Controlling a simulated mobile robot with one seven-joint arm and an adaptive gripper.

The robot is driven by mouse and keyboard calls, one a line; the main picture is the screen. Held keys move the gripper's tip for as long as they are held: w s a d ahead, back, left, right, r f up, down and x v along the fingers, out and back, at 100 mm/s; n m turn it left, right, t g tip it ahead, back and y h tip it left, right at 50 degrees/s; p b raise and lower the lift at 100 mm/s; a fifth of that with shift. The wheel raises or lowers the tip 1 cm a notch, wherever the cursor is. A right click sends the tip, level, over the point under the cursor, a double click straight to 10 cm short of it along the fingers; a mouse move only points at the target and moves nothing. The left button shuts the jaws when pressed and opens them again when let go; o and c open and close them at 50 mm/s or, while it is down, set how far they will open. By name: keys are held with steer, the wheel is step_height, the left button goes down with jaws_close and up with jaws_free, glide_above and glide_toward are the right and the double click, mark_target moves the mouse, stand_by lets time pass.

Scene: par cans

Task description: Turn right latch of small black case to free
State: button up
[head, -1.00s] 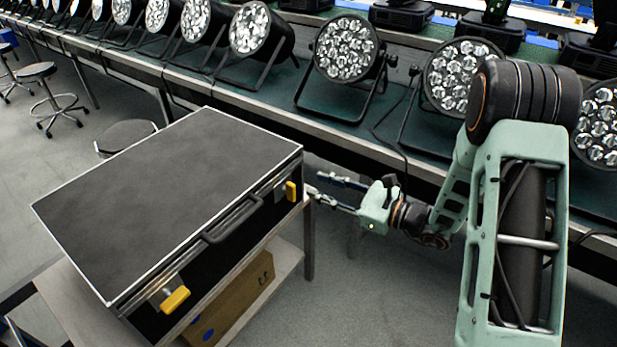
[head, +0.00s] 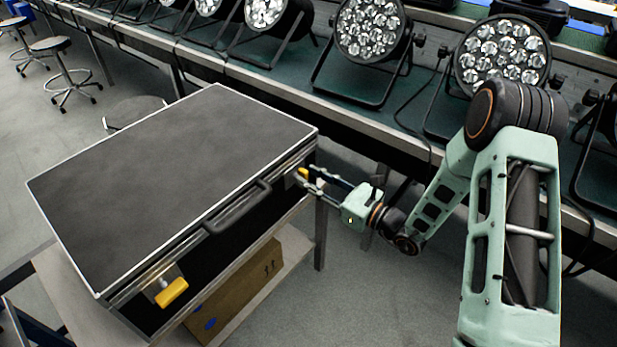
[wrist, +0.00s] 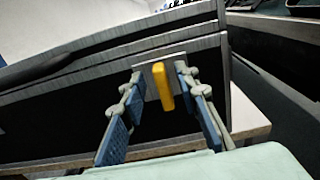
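The small black case (head: 170,150) lies shut on a stand, with a dark handle (head: 238,208) on its front side. Its right latch (wrist: 163,87) is a yellow tab on a metal plate, upright in the wrist view. In the head view the right latch (head: 303,173) is partly hidden by my gripper. The left latch (head: 171,292) is a yellow tab, tilted. My gripper (wrist: 160,105) is open, with one blue-padded finger on each side of the right latch. I cannot tell whether either finger touches it.
A cardboard box (head: 235,298) sits on the lower shelf of the stand. A long bench (head: 330,115) with several par cans (head: 372,28) runs behind the case and my arm. Stools (head: 62,70) stand at the far left. The floor at the front right is clear.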

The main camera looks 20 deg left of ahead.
steer(key=shift+w+a, duration=0.3)
steer(key=shift+a, duration=0.35)
jaws_close()
